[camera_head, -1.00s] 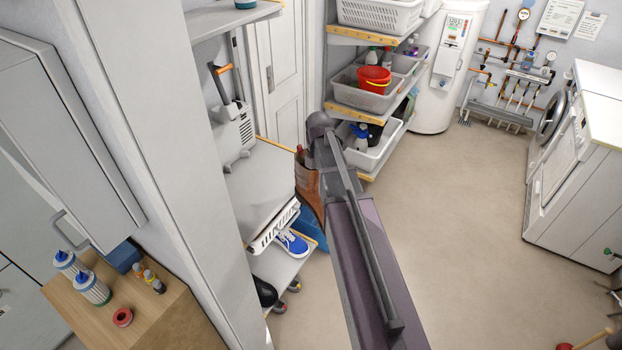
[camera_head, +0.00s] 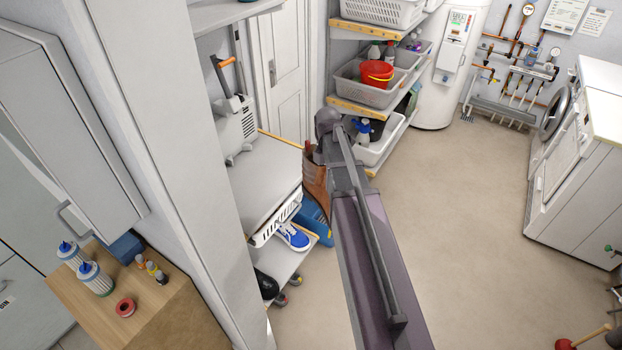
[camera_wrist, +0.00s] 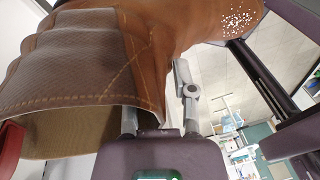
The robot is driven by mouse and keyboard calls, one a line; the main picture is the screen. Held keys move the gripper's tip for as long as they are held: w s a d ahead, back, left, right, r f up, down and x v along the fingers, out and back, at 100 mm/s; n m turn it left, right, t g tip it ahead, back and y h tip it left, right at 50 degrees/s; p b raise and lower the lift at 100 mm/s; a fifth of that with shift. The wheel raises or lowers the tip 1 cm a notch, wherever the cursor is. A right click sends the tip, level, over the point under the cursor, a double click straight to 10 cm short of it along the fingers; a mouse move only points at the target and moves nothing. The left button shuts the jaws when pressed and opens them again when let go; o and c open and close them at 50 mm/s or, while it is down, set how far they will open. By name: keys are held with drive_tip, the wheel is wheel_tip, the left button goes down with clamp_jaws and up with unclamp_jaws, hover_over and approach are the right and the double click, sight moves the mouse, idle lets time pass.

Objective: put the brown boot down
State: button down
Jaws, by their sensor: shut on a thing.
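The brown boot (camera_head: 315,181) is held in the air beside the right edge of the white shelf unit, partly hidden behind my arm in the head view. In the wrist view the boot (camera_wrist: 95,75) fills the upper left, with its stitched, open shaft facing the camera. My gripper (camera_wrist: 160,110) is shut on the edge of the boot's shaft, one finger passing inside the opening and one outside. The fingers are hidden in the head view. Whether the boot touches the shelf edge is not clear.
A blue object (camera_head: 317,222) lies below the boot. Racks with baskets (camera_head: 366,92) stand behind. Open floor (camera_head: 450,200) lies to the right.

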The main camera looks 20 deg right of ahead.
drive_tip(key=shift+r+p, duration=2.95)
